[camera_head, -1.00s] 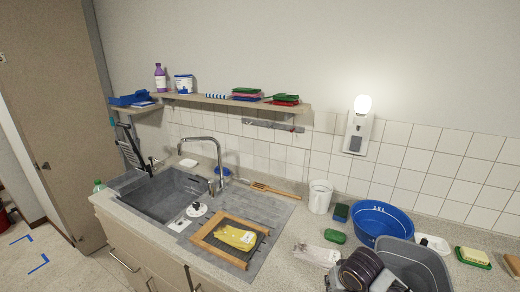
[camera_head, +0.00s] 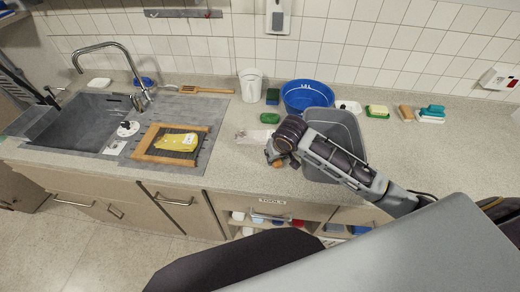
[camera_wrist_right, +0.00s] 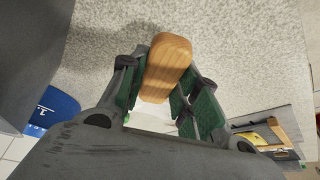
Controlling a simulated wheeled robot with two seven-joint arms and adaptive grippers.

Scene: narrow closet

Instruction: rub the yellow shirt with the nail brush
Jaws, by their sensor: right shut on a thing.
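The yellow shirt (camera_head: 177,142) lies folded on a dark board with a wooden frame (camera_head: 157,158), on the ribbed drainer right of the sink. A small part of it shows at the right of the right wrist view (camera_wrist_right: 262,135). My right gripper (camera_head: 277,156) is above the counter, right of the shirt and apart from it. It is shut on a rounded wooden block, which I take as the nail brush (camera_wrist_right: 167,62); its bristles are not clear. The brush also shows small in the head view (camera_head: 277,163). My left gripper is out of view.
A grey tub (camera_head: 350,125) stands close beside my right forearm, with a blue basin (camera_head: 306,94) behind it. A white cup (camera_head: 250,85), green sponge (camera_head: 270,118) and wooden-handled tool (camera_head: 205,90) lie behind. The counter between gripper and frame is mostly clear.

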